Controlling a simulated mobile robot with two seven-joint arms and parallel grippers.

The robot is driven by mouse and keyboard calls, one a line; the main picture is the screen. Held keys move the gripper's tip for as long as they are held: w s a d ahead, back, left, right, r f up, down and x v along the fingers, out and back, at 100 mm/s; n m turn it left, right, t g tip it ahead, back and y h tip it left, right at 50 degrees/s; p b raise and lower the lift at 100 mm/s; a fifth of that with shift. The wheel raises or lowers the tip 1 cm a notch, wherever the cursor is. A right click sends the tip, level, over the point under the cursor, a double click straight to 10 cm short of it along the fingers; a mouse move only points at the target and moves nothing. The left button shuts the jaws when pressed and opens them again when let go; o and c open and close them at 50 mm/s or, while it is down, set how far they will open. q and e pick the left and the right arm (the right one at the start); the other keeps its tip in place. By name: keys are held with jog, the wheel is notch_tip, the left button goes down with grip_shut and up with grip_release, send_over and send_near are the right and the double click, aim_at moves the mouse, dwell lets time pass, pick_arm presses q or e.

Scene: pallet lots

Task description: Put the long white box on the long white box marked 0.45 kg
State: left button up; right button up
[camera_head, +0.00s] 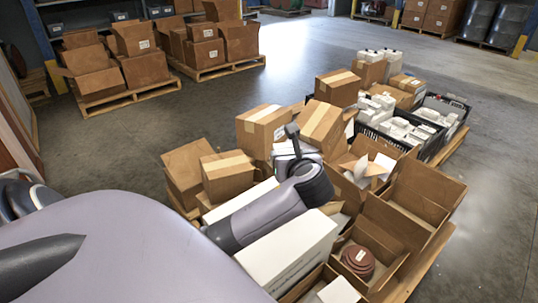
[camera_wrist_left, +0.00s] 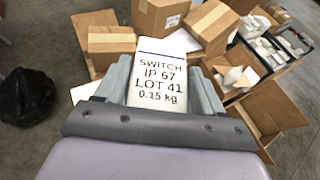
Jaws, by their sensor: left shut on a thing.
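My left gripper (camera_wrist_left: 158,75) is shut on a white box (camera_wrist_left: 137,90) in the left wrist view. Its label reads SWITCH, IP 67, LOT 41, 0.15 kg. In the head view my left arm reaches over the pallet load and hides most of this box. A long white box (camera_head: 290,250) lies in front of the arm, near the bottom of the head view. Another long white box (camera_head: 238,201) lies behind the arm, partly covered by it. I can read no 0.45 kg mark on either. My right gripper is not in view.
Closed brown cartons (camera_head: 227,174) stand behind and left of the arm. Open cartons (camera_head: 421,195), one with brown discs (camera_head: 358,261), are at the right. Black crates (camera_head: 447,108) of white boxes stand farther back. Grey floor (camera_head: 115,150) is clear on the left.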

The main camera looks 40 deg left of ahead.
pick_arm(q)
jog(key=a+f+n+g+y+b, duration=0.1)
jog(key=b, duration=0.1)
jog(key=a+f+n+g+y+b, duration=0.1)
jog(key=a+f+n+g+b, duration=0.1)
jog(key=b, duration=0.1)
jog(key=shift+w+f+n+g, duration=0.15)
jog(key=shift+f+n+g, duration=0.15)
jog(key=g+b, duration=0.1)
jog(key=n+g+b, duration=0.1)
jog(key=f+n+b, duration=0.1)
jog(key=shift+s+a+g+y, duration=0.25)
jog(key=shift+a+g+y, duration=0.05)
jog(key=shift+g, duration=0.1)
jog(key=shift+n, duration=0.3)
notch_tip(320, 180, down, 16)
jog(key=b, duration=0.8)
jog(key=shift+r, duration=0.1)
notch_tip(320, 180, down, 4)
jog(key=shift+r+b, duration=0.2)
jog(key=shift+b, duration=0.75)
jog(key=shift+f, duration=0.3)
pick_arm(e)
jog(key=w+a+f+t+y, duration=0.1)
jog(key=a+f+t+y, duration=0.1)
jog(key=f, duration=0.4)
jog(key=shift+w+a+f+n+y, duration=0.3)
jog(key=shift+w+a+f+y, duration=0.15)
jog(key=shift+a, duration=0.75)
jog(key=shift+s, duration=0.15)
